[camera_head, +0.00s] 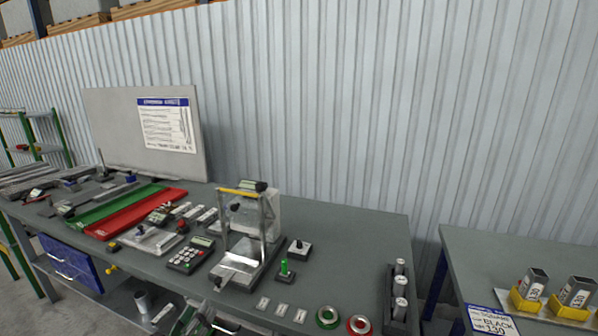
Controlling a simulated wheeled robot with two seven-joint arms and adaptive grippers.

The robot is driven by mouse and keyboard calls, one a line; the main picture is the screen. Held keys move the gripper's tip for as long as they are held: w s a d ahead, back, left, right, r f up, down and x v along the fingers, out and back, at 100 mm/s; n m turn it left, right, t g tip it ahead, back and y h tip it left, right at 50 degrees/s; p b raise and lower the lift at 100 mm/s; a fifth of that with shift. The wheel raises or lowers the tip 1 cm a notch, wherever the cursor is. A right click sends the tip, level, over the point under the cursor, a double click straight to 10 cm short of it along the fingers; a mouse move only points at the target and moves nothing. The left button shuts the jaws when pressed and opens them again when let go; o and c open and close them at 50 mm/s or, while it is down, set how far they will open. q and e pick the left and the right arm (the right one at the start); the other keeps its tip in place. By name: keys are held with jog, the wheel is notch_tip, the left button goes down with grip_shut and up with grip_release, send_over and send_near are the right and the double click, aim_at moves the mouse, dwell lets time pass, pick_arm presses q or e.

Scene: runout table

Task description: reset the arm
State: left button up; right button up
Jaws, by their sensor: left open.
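A metal test fixture (240,266) stands on the grey table (340,235), right of the middle. It has an upright frame with a yellow-marked bar (240,192) across its top and a dark part at that bar's right end. A pale block stands behind the frame. I cannot tell which part of it is the arm that the task names. My left gripper (200,318) shows small and partly cut off at the bottom edge, in front of and below the table's front edge. It is open and apart from the fixture. My right gripper is not in view.
A keypad device (190,256) lies left of the fixture. A green-knobbed piece (285,271), a green ring (327,317) and a red ring (359,325) are to its right. Red (135,212) and green strips lie further left. A second table (500,262) holds yellow holders.

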pick_arm(q)
jog(key=s+a+f+n+g+y, duration=0.1)
jog(key=a+f+n+g, duration=0.2)
jog(key=f, duration=0.5)
jog(key=s+a+f+n, duration=0.1)
jog(key=a+f+n, duration=0.2)
jog(key=f+n, duration=0.35)
jog(key=s+a+f+n+g+y, duration=0.1)
jog(key=a+f+n+g, duration=0.2)
jog(key=f, duration=0.6)
jog(key=s+a+f+n+g+y, duration=0.1)
jog(key=s+a+f+n+g, duration=0.1)
jog(key=s+a+f+n, duration=0.65)
jog(key=s+f+n+g+y, duration=0.15)
jog(key=s+f, duration=0.45)
jog(key=f, duration=0.8)
jog(key=s+d+f+n+g, duration=0.1)
jog(key=s+f+n+g, duration=0.1)
jog(key=s+f, duration=0.55)
jog(key=s+d+f+n+g, duration=0.15)
jog(key=s+f, duration=0.25)
jog(key=s, duration=0.7)
jog(key=s+d+f+n+g, duration=0.1)
jog(key=s+f+n+g, duration=0.15)
jog(key=s+f, duration=0.55)
jog(key=d+h, duration=0.2)
jog(key=d, duration=0.9)
jog(key=shift+d+r+g, duration=0.2)
jog(key=shift+d+g, duration=0.15)
jog(key=shift+g, duration=0.1)
